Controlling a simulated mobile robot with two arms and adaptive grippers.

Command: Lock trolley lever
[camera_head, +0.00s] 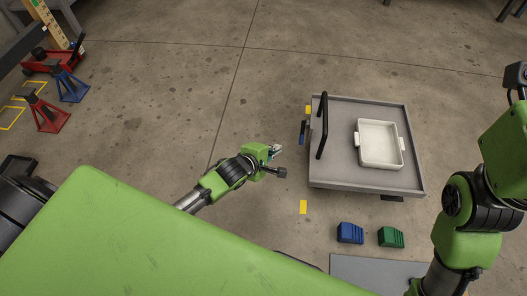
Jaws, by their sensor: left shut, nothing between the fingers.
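The grey trolley (340,176) stands on the floor right of centre, with a black push handle (322,125) along its left side. A small blue and black lever (303,132) shows at the trolley's left edge, just outside the handle. My left gripper (277,151) is shut and empty, to the left of the trolley and a little below and left of the lever. A gap of floor shows between them. My right arm comes in at the right edge; its fingers are not in view.
A white tray (401,158) sits on the trolley. A blue block (350,233) and a green block (391,237) lie below it, near a grey mat (365,270). Red and blue stands (68,86) and a red jack (50,62) are at upper left. Floor left of the trolley is clear.

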